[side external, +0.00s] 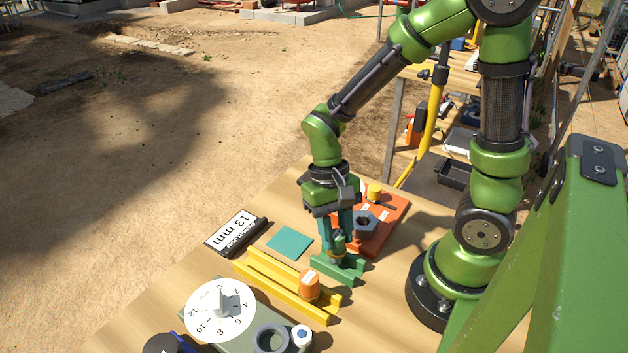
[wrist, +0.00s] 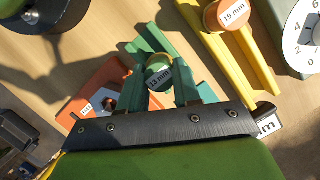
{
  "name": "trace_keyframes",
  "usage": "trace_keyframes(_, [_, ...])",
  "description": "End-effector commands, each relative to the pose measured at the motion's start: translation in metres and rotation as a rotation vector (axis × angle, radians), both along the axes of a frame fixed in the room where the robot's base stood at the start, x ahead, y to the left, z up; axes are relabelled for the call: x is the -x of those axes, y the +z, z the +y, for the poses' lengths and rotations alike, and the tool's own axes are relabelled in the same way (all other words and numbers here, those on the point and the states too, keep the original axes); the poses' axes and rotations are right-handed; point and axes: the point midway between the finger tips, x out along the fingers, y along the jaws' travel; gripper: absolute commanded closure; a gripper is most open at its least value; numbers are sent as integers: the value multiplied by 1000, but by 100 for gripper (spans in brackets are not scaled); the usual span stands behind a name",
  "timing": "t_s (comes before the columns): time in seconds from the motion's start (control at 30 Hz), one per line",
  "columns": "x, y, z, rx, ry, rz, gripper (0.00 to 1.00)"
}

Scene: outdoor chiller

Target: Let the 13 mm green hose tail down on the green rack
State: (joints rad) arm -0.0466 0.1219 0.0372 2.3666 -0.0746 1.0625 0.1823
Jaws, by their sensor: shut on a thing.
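The green hose tail (wrist: 158,76), with a "13 mm" label on its top, is between the fingers of my gripper (wrist: 160,84). It also shows in the side external view (side external: 338,244), upright, partly covered by the fingers. My gripper (side external: 339,236) is shut on it, pointing down over the green rack (side external: 350,270). In the wrist view the green rack (wrist: 150,40) shows its rails running beneath and beyond the hose tail. The hose tail's lower end is low at the rack; I cannot tell if it touches.
A yellow rack (side external: 270,275) holding an orange "19 mm" hose tail (side external: 309,284) lies close in front. An orange board (side external: 388,222) with a grey hex part (side external: 366,223) is behind. A teal square (side external: 290,244), a "13 mm" sign (side external: 233,233) and a dial box (side external: 222,310) are nearby.

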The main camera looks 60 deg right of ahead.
Motion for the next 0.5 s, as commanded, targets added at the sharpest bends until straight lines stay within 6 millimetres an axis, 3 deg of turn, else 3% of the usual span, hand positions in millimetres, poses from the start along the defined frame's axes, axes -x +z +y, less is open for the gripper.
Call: trace_keyframes(0.5, [0,-14,0,-1,-1,2,100])
